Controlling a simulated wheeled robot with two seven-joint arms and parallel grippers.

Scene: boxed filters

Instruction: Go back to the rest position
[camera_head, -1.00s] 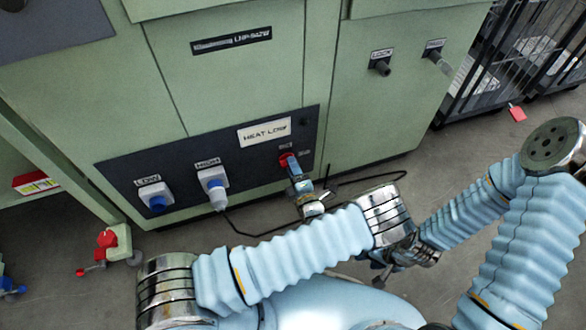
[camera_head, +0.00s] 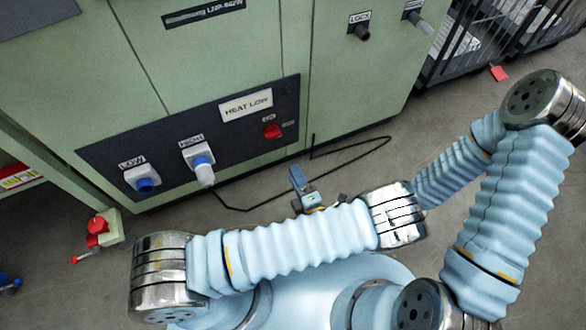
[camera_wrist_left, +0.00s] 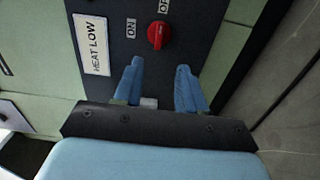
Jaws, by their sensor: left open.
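My left gripper (camera_head: 298,177) hangs over the floor in front of the green machine's dark panel (camera_head: 225,140), apart from it. Part of it is hidden behind my arm. In the left wrist view its two blue fingers (camera_wrist_left: 159,78) are spread apart with nothing between them. The red knob (camera_head: 272,131) is on the panel, beyond the fingertips; it also shows in the left wrist view (camera_wrist_left: 158,35), between the ON and OFF labels. My right gripper cannot be made out in either view.
Plugs sit at LOW (camera_head: 142,179) and HIGH (camera_head: 200,163). A black cable (camera_head: 350,150) lies on the floor. A red and beige item (camera_head: 99,229) lies at the left. Black wire cages (camera_head: 465,45) stand at the back right. Floor between the machine and my arms is mostly clear.

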